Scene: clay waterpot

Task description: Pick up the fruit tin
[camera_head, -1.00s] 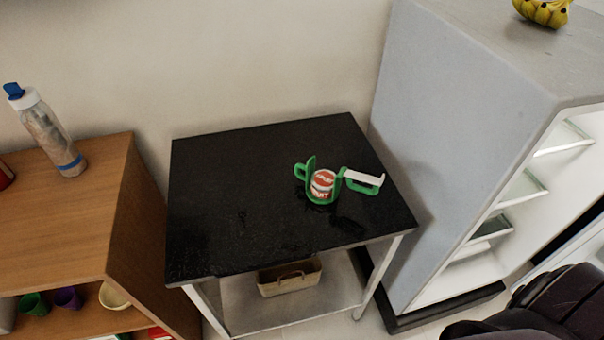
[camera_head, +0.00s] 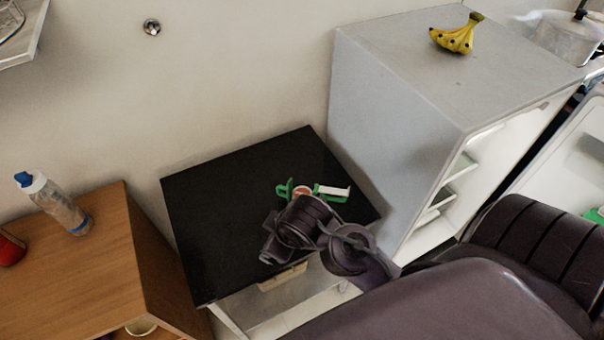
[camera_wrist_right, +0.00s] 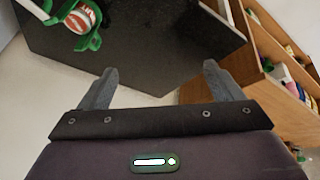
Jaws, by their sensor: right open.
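The fruit tin (camera_head: 302,191) is a small red and white can on the black-topped table. Green pieces (camera_head: 331,191) stand around it, one with a white bar. In the head view my right wrist covers most of the tin. The right wrist view shows the tin (camera_wrist_right: 83,16) at the upper left, with the green holder (camera_wrist_right: 91,42) curving around it. My right gripper (camera_wrist_right: 160,84) is open and empty, with its fingers apart near the table edge. The tin is off to the left of the fingers, not between them. My left gripper is not in view.
The black tabletop (camera_head: 215,210) is clear at its left. A grey fridge (camera_head: 400,105) with bananas (camera_head: 459,36) on top stands close on the right. A wooden cabinet (camera_head: 75,270) with a bottle (camera_head: 60,205) stands on the left.

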